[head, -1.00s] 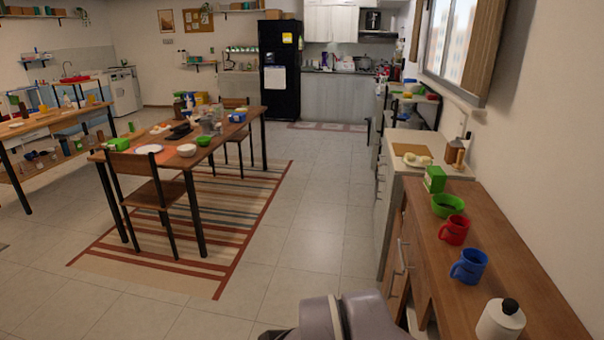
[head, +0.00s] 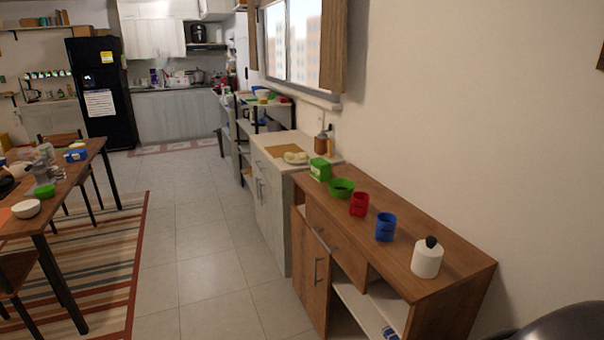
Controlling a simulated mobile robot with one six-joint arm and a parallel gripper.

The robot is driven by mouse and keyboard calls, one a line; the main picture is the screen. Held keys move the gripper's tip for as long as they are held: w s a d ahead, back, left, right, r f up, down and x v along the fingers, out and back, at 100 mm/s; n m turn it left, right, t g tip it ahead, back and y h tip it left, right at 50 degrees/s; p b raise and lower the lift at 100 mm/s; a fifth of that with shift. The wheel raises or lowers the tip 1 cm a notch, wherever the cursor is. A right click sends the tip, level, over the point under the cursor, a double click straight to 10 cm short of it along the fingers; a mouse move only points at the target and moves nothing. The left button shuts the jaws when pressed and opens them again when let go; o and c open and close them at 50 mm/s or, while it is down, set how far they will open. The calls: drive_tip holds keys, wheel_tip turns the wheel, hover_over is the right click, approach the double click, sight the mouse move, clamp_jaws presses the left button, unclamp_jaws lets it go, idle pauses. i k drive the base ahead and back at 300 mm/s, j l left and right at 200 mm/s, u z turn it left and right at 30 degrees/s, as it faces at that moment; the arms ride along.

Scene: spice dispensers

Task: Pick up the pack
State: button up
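A small green box (head: 320,169), which looks like the pack, stands upright at the far left end of the wooden sideboard (head: 455,266), close to the pale counter. A green bowl (head: 341,188) with dark contents sits right next to it. My gripper is not in view. A dark rounded shape at the bottom right corner may be part of my arm, and it is well away from the green box.
A red mug (head: 359,204), a blue mug (head: 384,227) and a white canister (head: 427,258) line the sideboard. A plate of food (head: 295,157) is on the counter beyond. The tiled floor (head: 208,250) is clear between sideboard and dining table (head: 60,205).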

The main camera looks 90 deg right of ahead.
sight(320, 169)
drive_tip(key=i+l+z, duration=0.25)
drive_tip(key=z, duration=0.2)
drive_tip(key=i+l+z, duration=0.15)
drive_tip(key=i+z, duration=0.65)
drive_tip(key=z, duration=0.15)
drive_tip(key=i+j+z, duration=0.1)
drive_tip(key=i+z, duration=0.35)
drive_tip(key=i+j+z, duration=0.2)
drive_tip(key=z, duration=0.3)
drive_tip(key=i+j+z, duration=0.3)
drive_tip(key=z, duration=0.15)
drive_tip(key=i+l+z, duration=0.45)
drive_tip(key=i, duration=0.2)
drive_tip(key=i+l+z, duration=0.25)
drive_tip(key=i+z, duration=0.2)
drive_tip(key=i, duration=0.3)
drive_tip(key=i+z, duration=0.45)
drive_tip(key=i, duration=0.3)
drive_tip(key=i+l, duration=0.1)
drive_tip(key=i, duration=0.1)
